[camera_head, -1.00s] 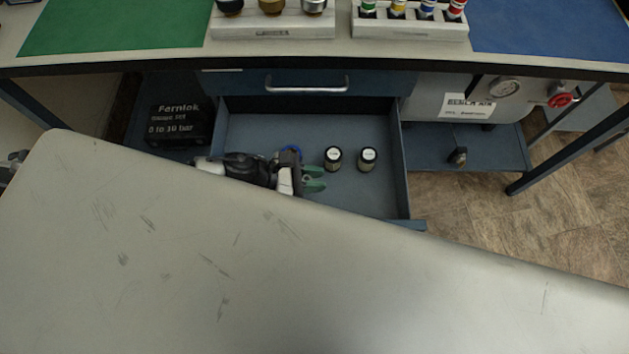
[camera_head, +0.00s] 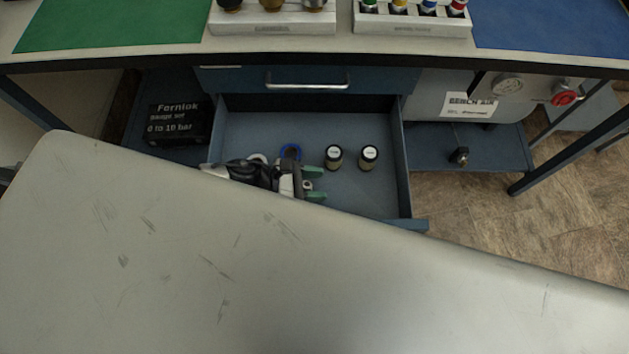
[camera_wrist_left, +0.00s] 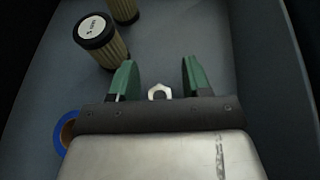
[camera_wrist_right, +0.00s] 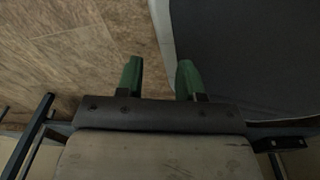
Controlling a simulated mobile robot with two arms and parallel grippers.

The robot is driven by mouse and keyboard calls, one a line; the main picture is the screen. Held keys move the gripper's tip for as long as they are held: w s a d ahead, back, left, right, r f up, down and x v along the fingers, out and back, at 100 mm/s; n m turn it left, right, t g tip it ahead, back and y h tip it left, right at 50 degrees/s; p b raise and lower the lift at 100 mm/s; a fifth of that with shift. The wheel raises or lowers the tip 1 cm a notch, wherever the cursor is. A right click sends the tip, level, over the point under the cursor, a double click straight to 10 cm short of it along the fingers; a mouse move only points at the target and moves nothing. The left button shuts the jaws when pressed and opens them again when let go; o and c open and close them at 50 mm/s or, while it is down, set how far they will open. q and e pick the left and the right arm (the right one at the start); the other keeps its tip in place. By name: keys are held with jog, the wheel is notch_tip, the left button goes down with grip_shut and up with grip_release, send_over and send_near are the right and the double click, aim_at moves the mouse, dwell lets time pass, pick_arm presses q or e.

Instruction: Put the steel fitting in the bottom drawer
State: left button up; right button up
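The bottom drawer (camera_head: 360,198) stands open below a shut upper drawer (camera_head: 300,80). My left gripper (camera_head: 314,184) is low inside it, with its green fingers apart. In the left wrist view, a small silver piece that looks like the steel fitting (camera_wrist_left: 159,92) lies between the spread fingers of the left gripper (camera_wrist_left: 158,78). It shows a gap to each finger; its lower part is hidden by the gripper body. Whether it rests on the drawer floor I cannot tell for sure. My right gripper (camera_wrist_right: 160,75) is open and empty above the wooden floor, outside the head view.
Two filter cartridges (camera_head: 333,157) (camera_head: 368,158) stand in the drawer, right of my left gripper. A black gauge box (camera_head: 178,122) sits on the left shelf. A grey surface (camera_head: 150,260) covers the foreground.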

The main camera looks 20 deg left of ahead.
aim_at(305, 185)
dwell(0.4)
pick_arm(q)
jog(key=shift+r, duration=0.2)
jog(key=v, duration=0.5)
jog(key=shift+s+a+f, duration=0.1)
jog(key=shift+a+f, duration=0.05)
jog(key=shift+f, duration=0.05)
jog(key=v, duration=0.6)
jog(key=shift+a+r+b, duration=0.3)
pick_arm(e)
jog(key=shift+w+a+r, duration=0.1)
jog(key=shift+w+r, duration=0.05)
jog(key=shift+w, duration=0.35)
jog(key=shift+w+a+r, duration=0.1)
jog(key=shift+w+r, duration=0.05)
jog(key=shift+w, duration=0.35)
